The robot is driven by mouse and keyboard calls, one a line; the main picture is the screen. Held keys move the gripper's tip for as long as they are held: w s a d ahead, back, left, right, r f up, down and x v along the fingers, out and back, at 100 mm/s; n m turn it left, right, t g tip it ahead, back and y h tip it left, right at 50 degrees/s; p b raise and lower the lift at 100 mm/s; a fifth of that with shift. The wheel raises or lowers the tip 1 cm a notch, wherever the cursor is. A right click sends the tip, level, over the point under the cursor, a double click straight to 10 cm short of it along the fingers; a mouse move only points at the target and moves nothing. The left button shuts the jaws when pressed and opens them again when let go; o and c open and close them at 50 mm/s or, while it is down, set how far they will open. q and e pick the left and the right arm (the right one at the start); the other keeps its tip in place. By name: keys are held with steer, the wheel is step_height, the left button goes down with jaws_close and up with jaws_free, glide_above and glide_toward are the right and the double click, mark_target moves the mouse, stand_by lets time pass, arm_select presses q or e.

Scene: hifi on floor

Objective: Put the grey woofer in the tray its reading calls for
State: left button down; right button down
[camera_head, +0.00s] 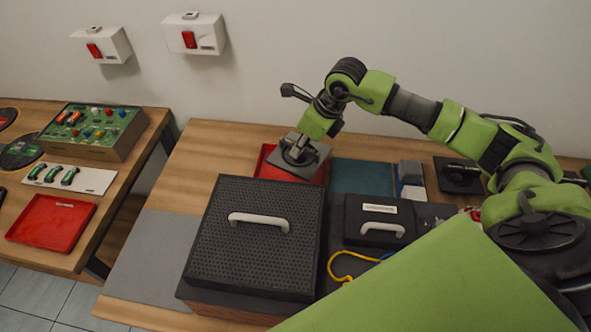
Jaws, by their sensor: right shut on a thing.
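The grey woofer (309,170) is a square grey plate with a dark round part on top. My right gripper (300,143) is shut on it from above. The woofer is over the red tray (264,161) at the back of the wooden table and hides much of it. I cannot tell whether it touches the tray. A teal tray (362,177) lies just to the right. A black case (365,229) with a white handle and a small label stands in front of the teal tray. No reading is legible. My left gripper is not in view.
A large black perforated box (258,210) with a white handle stands in front of the red tray. A yellow cable (340,258) lies beside it. Grey-white blocks (411,178) and a black square part (459,175) sit farther right. The table's back left is clear.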

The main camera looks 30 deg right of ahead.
mark_target(299, 165)
step_height(299, 165, down, 4)
steer(key=shift+w+r+p, duration=0.15)
steer(key=shift+r+p, duration=0.05)
steer(key=shift+p, duration=0.15)
step_height(299, 165, down, 3)
steer(key=shift+r+p, duration=0.15)
steer(key=shift+p, duration=0.2)
steer(key=shift+f, duration=0.5)
steer(key=shift+f, duration=0.1)
steer(key=c, duration=2.1)
jaws_free()
steer(key=shift+f, duration=0.1)
